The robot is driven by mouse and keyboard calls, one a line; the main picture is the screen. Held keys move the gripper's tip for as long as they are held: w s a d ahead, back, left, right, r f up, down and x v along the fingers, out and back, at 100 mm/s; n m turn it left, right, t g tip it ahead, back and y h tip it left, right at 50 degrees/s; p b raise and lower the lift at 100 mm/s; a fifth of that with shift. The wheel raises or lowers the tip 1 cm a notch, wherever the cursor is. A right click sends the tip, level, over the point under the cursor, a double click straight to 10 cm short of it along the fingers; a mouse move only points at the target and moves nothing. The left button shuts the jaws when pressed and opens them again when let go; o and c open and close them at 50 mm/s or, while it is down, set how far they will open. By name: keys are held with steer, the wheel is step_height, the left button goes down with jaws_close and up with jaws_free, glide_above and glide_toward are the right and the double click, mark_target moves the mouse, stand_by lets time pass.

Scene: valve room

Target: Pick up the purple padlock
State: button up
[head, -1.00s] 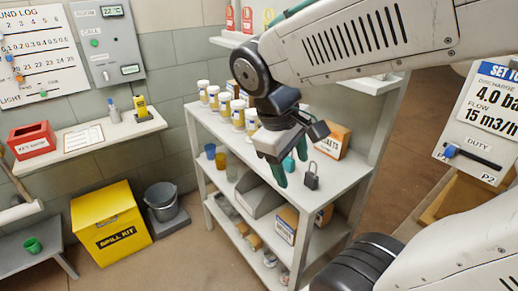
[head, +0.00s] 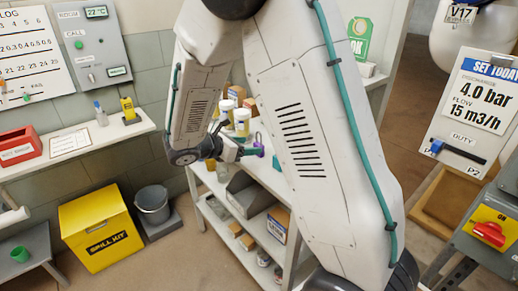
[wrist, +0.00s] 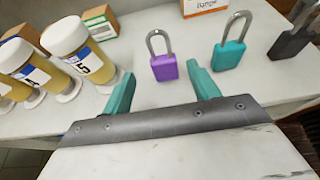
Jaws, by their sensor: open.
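The purple padlock (wrist: 164,68) stands upright on the white shelf top in the wrist view, shackle up. It also shows small in the head view (head: 259,141), partly hidden by my arm and gripper. My gripper (wrist: 162,84) is open, its two teal fingers apart and nothing between them. The padlock sits just beyond the fingertips, about midway between them in the picture; I see no contact. In the head view my gripper (head: 249,152) is low beside the shelf top, at the padlock's left.
A teal padlock (wrist: 229,55) and a dark padlock (wrist: 291,44) stand to the right of the purple one. Several capped jars (wrist: 77,50) stand close to the left finger. Small boxes (wrist: 98,20) are behind. A yellow spill kit box (head: 99,225) stands on the floor.

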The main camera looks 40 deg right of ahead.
mark_target(259, 144)
steer(key=x, duration=0.6)
steer(key=shift+s+d+f, duration=0.1)
steer(key=shift+s+f, duration=0.15)
steer(key=shift+f, duration=0.1)
steer(key=shift+c, duration=0.3)
steer(key=c, duration=1)
